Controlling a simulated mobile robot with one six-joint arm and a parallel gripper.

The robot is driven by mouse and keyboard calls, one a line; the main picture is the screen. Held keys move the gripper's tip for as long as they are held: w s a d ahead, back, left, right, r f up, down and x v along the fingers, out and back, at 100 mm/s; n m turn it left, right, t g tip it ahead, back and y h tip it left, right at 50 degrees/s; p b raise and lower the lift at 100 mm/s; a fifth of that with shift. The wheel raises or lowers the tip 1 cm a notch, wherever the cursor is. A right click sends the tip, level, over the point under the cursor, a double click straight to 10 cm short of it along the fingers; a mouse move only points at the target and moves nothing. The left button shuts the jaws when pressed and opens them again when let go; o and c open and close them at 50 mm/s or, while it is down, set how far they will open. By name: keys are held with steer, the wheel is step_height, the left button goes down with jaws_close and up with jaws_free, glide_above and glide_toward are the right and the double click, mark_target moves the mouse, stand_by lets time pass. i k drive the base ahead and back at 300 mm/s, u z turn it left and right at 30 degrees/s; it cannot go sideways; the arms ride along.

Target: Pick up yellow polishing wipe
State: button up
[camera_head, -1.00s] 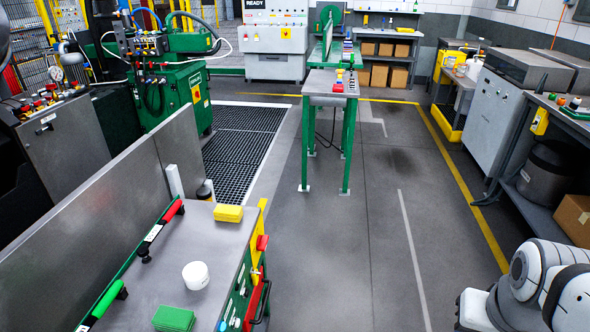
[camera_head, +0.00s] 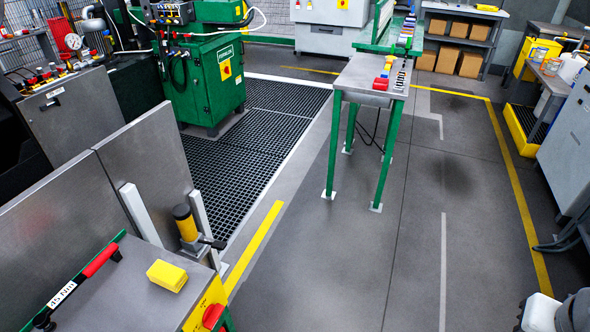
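The yellow polishing wipe (camera_head: 167,275) lies as a small folded block on the grey metal bench top (camera_head: 125,300) at the lower left, near the bench's far end. Nothing touches it. A white and dark part of my own arm shows at the bottom right corner, far from the wipe. My gripper's fingers are not in view.
A torque wrench with a red grip (camera_head: 101,260) lies left of the wipe. A green-legged table (camera_head: 372,88) stands further back. The floor right of the bench is clear.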

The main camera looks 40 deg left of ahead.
mark_target(172, 278)
steer(key=i, duration=1.25)
steer(key=u, duration=4.1)
steer(key=i, duration=1)
steer(key=z, duration=0.1)
